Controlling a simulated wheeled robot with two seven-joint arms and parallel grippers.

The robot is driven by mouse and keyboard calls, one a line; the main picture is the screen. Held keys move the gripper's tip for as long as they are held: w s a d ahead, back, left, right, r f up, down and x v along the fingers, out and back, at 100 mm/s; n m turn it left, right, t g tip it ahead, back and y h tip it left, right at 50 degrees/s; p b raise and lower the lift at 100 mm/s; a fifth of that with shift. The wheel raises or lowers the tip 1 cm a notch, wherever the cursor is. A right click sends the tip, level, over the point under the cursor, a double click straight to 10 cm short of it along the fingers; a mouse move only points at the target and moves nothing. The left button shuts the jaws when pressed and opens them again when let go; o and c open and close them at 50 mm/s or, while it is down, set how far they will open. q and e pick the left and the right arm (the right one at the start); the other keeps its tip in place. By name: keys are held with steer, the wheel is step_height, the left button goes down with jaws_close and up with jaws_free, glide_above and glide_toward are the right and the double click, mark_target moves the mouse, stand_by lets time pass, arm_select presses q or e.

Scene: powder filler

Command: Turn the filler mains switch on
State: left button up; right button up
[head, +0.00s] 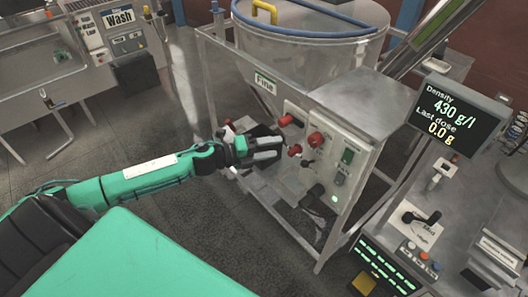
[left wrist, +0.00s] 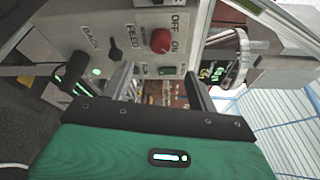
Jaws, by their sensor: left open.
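The filler's control panel (head: 327,170) is on the front of the grey filler housing. A red rotary knob (head: 315,139), with OFF and ON printed beside it in the left wrist view (left wrist: 161,41), looks like the mains switch. I cannot tell which mark it points to. My left gripper (head: 278,149) is open and empty, in front of and to the left of the panel. In the left wrist view its two fingers (left wrist: 158,82) stand apart below the red knob, without visible contact. My right gripper is not in view.
The panel also has a black selector (left wrist: 115,50) marked FEED and BACK, a lit green lamp (head: 334,198) and a green switch (head: 347,156). Other red knobs (head: 285,121) sit left of the panel. A density display (head: 446,118) stands at right. Open floor lies left of the filler.

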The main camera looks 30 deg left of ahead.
arm_select(q)
steer(key=shift+v, duration=0.9)
